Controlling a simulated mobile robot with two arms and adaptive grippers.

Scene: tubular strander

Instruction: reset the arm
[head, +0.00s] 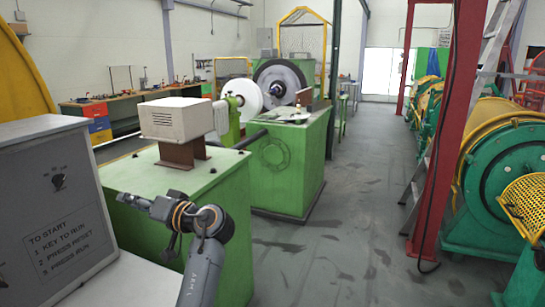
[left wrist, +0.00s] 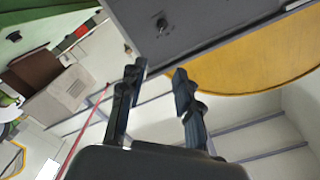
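My left arm (head: 204,270) rises from the bottom of the head view and bends at the wrist. My left gripper (head: 130,200) points left, in front of the green machine housing and right of the grey control box (head: 45,190). In the left wrist view the two dark fingers (left wrist: 158,80) stand apart with nothing between them, so it is open and empty. The control box also shows beyond the fingertips in the left wrist view (left wrist: 215,25), with a dark knob or key switch (head: 58,182) on its face. My right gripper is not in view.
The green machine housing (head: 235,235) carries a pale box (head: 178,117). A red post (head: 450,130) and a ladder stand right of a clear grey floor aisle (head: 350,230). Green and yellow machinery (head: 500,170) lines the right. A yellow curved part (head: 22,75) is at left.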

